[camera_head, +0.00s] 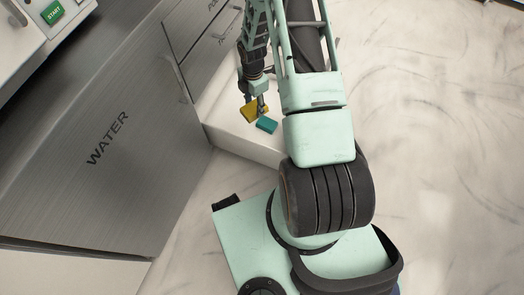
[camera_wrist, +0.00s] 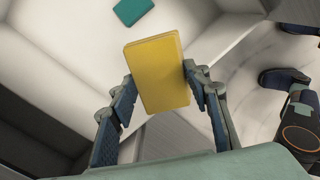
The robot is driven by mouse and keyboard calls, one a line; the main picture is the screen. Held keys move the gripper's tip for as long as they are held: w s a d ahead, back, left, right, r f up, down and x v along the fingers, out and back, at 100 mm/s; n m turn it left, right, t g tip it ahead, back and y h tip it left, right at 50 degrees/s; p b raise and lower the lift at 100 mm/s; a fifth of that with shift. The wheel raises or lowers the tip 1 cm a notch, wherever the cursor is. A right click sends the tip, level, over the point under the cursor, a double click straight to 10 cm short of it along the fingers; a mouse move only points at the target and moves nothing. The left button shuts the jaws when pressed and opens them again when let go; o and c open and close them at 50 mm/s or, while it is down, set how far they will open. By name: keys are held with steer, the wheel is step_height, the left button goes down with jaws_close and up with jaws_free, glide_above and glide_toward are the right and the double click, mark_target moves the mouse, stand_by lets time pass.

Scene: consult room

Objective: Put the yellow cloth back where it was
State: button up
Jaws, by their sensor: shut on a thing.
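The yellow cloth (camera_wrist: 158,74) is a folded, block-like rectangle. It sits between the two fingers of my gripper (camera_wrist: 160,90) in the wrist view, and my gripper is shut on it. In the head view the yellow cloth (camera_head: 250,110) shows at the end of my arm, below my gripper (camera_head: 261,100), over a pale surface beside the metal cabinet. I cannot tell from these views how high it is above that surface.
A teal cloth (camera_head: 267,125) lies on the pale surface close to the yellow one; it also shows in the wrist view (camera_wrist: 133,10). Open marble-patterned floor (camera_head: 440,130) lies to the right.

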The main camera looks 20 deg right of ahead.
steer(key=f+n+b, duration=0.2)
steer(key=f+b, duration=0.1)
steer(key=f, duration=0.6)
steer(key=s+d+f+n+b, duration=0.1)
steer(key=f+b, duration=0.3)
steer(key=f, duration=0.5)
steer(key=s+d+f+n+b, duration=0.1)
steer(key=f+n+b, duration=0.2)
steer(key=f, duration=0.6)
steer(key=shift+s+f+b, duration=0.1)
steer(key=shift+s+b, duration=0.05)
steer(key=shift+b, duration=0.55)
steer(key=o, duration=1)
steer(key=shift+f, duration=0.1)
step_height(320, 180, up, 12)
steer(key=p, duration=0.4)
steer(key=shift+a+r, duration=0.15)
steer(key=shift+r, duration=0.05)
